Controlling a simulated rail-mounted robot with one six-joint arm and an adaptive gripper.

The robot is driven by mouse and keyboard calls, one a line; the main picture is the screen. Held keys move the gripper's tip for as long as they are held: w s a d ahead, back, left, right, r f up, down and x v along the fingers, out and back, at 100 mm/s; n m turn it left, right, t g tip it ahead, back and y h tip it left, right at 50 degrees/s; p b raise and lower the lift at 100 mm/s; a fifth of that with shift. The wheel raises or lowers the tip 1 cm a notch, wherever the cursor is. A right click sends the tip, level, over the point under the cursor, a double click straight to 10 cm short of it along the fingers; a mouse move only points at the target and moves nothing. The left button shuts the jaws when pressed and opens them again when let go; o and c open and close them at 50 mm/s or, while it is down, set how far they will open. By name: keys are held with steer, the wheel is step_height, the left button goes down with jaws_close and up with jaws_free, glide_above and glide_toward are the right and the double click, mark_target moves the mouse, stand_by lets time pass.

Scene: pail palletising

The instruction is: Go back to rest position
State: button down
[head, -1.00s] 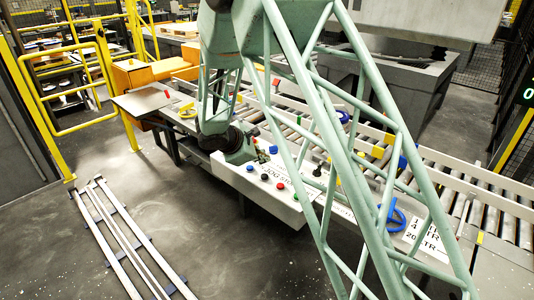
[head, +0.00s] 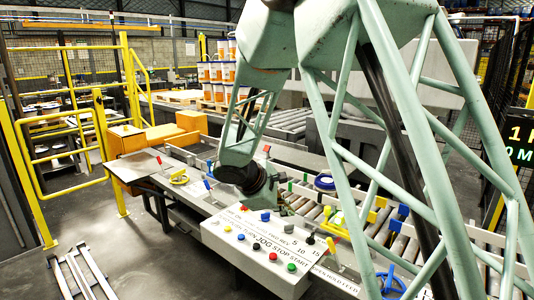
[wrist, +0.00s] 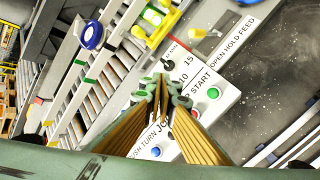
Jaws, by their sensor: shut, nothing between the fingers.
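My gripper (wrist: 162,92) shows in the wrist view with its fingers together and nothing between them. It is over the white control panel (wrist: 228,97), which carries coloured buttons and printed labels. In the head view the panel (head: 240,238) stands in front of the roller conveyor. My arm's dark wrist end hangs just above the panel's back edge, and the fingers are mostly hidden there. I cannot tell from these views how far the fingertips are from the panel.
The roller conveyor (head: 312,207) runs behind the panel, with a blue handwheel (head: 391,283) on its near side. Several pails (head: 222,72) stand on pallets at the back. A yellow fence gate (head: 62,148) is at the left. Metal rails (head: 75,275) lie on the floor.

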steer(key=s+d+r+m+g+y, duration=0.1)
steer(key=s+d+r+m, duration=0.3)
steer(key=s+d+r, duration=0.6)
steer(key=s+d+r+m+g, duration=0.2)
steer(key=s+d+r+m, duration=0.3)
steer(key=s, duration=1)
steer(key=s+r+m+y, duration=0.1)
steer(key=s+m+y, duration=0.1)
steer(key=s, duration=1.2)
steer(key=s+r+m+t+y, duration=0.1)
steer(key=s+m, duration=0.3)
steer(key=s, duration=1)
steer(key=shift+s+a+r+m+y, duration=0.2)
steer(key=shift+a+r+m+y, duration=0.35)
steer(key=shift+y, duration=0.35)
steer(key=shift+d, duration=0.1)
